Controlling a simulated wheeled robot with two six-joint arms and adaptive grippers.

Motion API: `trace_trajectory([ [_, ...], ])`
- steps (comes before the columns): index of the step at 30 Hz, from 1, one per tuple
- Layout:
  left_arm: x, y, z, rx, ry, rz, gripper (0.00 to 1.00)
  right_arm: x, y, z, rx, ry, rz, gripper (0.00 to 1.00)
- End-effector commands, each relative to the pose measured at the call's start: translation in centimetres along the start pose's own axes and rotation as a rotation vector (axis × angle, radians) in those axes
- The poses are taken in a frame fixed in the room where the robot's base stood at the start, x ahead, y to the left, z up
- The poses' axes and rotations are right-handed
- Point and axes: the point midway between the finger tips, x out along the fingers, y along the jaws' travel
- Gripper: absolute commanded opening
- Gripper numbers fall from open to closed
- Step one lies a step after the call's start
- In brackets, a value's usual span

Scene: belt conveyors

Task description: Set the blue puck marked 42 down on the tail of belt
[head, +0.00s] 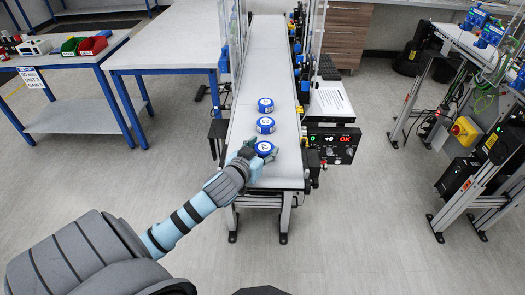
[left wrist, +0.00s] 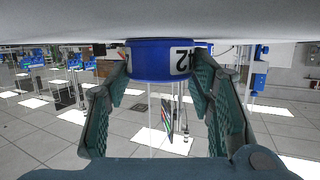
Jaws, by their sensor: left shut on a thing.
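The blue puck marked 42 (head: 264,148) has a white top and is at the near end of the belt (head: 262,60). In the left wrist view the same puck (left wrist: 160,60) shows its blue side and an upside-down 42 label. My left gripper (head: 255,153) is shut on this puck, with a finger on either side of it. The pale belt surface (left wrist: 60,22) is right against the puck in that view; I cannot tell whether they touch. My right gripper is not in view.
Two more blue pucks, one in the middle (head: 265,125) and one farther (head: 265,104), stand on the belt just beyond the held one. A white table (head: 165,45) stands to the left.

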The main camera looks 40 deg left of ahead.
Motion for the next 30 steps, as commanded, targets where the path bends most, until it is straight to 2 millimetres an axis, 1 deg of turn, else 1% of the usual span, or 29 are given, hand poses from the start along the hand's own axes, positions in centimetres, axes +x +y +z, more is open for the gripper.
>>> trace_trajectory([
  [1,0.0,0.0,0.1,-0.001,-0.004,-0.001,0.15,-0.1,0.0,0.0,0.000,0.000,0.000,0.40],
  [2,0.0,0.0,0.1,-0.001,-0.005,-0.001,0.53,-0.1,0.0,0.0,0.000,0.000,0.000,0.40],
  [3,0.0,-0.1,0.1,-0.001,-0.005,-0.001,0.60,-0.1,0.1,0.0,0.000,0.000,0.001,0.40],
  [5,0.0,-0.1,0.1,-0.001,-0.005,-0.001,0.69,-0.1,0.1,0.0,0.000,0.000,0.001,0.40],
  [14,-0.1,-0.1,0.0,-0.001,-0.004,-0.001,0.69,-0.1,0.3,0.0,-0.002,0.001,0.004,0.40],
  [17,-0.7,-0.1,0.1,0.002,-0.005,-0.002,0.69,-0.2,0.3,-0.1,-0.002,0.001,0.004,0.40],
  [20,-2.1,-0.1,0.0,0.003,-0.005,0.000,0.69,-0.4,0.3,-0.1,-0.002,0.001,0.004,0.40],
  [27,-8.1,0.0,0.0,0.004,-0.007,0.001,0.69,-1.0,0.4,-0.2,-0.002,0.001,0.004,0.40],
  [30,-10.2,0.0,-0.1,0.003,-0.006,0.000,0.69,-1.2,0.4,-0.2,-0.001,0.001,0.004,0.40],
])
